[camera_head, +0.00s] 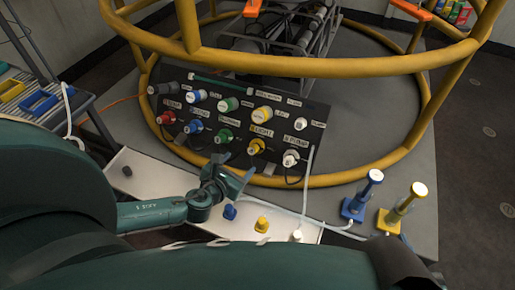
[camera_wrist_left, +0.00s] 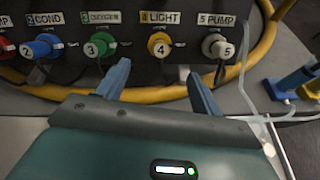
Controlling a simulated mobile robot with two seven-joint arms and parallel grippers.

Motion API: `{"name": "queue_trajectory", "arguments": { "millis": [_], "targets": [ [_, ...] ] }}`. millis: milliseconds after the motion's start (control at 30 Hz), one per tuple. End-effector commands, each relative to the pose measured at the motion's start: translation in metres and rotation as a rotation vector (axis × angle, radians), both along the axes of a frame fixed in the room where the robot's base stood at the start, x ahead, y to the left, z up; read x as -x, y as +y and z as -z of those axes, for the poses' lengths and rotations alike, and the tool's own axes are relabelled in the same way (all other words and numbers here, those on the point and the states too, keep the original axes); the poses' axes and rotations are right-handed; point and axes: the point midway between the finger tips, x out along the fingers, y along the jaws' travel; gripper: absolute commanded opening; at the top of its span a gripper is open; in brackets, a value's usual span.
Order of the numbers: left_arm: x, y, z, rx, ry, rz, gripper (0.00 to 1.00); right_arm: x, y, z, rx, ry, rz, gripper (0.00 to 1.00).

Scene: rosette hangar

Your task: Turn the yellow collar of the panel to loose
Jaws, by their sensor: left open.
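The dark panel (camera_head: 205,140) stands tilted inside the yellow ring frame. Its yellow collar (camera_head: 256,146) is in the lower row by the LIGHT label. In the left wrist view the yellow collar (camera_wrist_left: 159,44) surrounds a white face marked 4, with a dark cable below. My left gripper (camera_head: 232,170) is open and empty, in front of the panel and lower left of the collar in the head view. In the wrist view, its blue fingers point at the panel below the collar, apart from it. Whether the collar is tight or loose cannot be told. My right gripper is not in view.
A green collar (camera_wrist_left: 99,45) and a white pump collar (camera_wrist_left: 217,46) flank the yellow one. Another yellow-and-white connector (camera_head: 263,114) sits in the upper row. Blue (camera_head: 230,212) and yellow (camera_head: 262,224) pieces stand on the white tray. Two clear cylinders on bases stand right.

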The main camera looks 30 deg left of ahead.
Motion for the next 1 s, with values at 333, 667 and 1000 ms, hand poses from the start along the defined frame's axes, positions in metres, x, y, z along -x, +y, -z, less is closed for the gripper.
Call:
{"name": "queue_trajectory", "arguments": {
  "millis": [333, 667, 1000],
  "targets": [
    [-0.067, 0.000, 0.029, 0.009, -0.002, -0.004, 0.66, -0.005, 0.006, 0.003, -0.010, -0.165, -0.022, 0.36],
    [-0.106, 0.001, 0.044, 0.010, 0.000, -0.004, 0.66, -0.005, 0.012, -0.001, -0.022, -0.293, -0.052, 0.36],
    [-0.110, 0.001, 0.044, 0.009, 0.002, -0.004, 0.66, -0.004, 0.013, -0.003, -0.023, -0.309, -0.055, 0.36]
  ]
}}
